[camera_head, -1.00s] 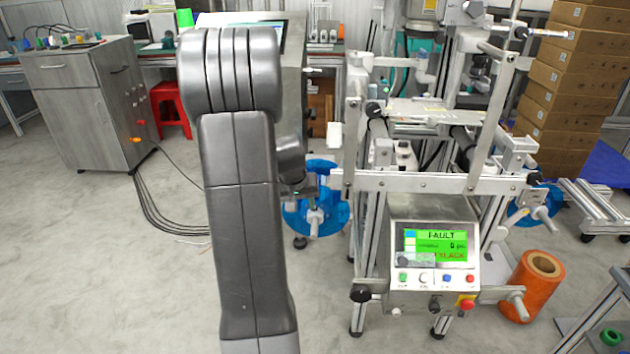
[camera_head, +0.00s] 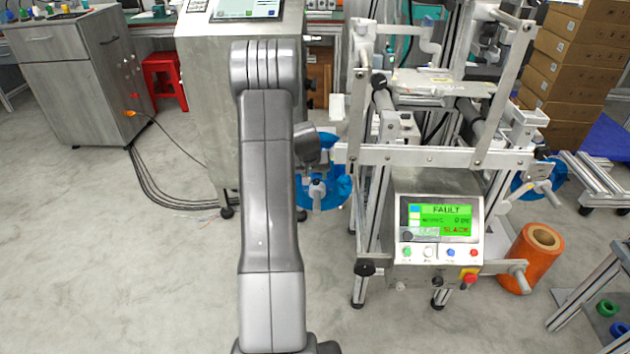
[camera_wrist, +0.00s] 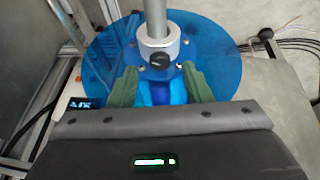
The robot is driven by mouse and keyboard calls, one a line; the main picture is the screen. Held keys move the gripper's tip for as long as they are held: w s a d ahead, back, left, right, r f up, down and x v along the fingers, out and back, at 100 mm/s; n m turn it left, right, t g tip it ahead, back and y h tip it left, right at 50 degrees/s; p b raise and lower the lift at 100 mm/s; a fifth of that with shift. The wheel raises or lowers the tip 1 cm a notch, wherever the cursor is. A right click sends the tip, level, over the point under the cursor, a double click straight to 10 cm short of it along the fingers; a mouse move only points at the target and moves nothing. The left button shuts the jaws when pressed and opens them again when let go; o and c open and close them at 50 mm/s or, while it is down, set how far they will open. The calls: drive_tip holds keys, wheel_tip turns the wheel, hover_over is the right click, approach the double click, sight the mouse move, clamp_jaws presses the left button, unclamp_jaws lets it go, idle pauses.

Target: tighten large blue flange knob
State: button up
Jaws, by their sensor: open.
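A large blue flange (camera_wrist: 95,65) fills the upper middle of the wrist view, a flat translucent disc on a grey shaft (camera_wrist: 155,15). A silver collar with a small black knob (camera_wrist: 158,60) sits around the shaft at the disc's centre. My gripper (camera_wrist: 160,85) is open, its two green fingers apart over the disc just below the black knob. Nothing is clearly held between them. In the head view the blue flange (camera_head: 338,190) is low at the machine's left side, partly hidden by my wrist. A second blue flange (camera_head: 523,182) is at the machine's right side.
The metal machine frame (camera_head: 430,156) stands close right of my arm. Its control panel screen (camera_head: 440,220) reads FAULT and SLACK. An orange roll (camera_head: 535,257) stands at right. A steel cabinet (camera_head: 215,110) is behind my arm. The floor at left is mostly clear, with black cables.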

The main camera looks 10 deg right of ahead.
sight(316, 182)
drive_tip(key=shift+x, duration=1.05)
clamp_jaws()
drive_tip(key=shift+f+b, duration=0.1)
drive_tip(key=shift+b, duration=0.2)
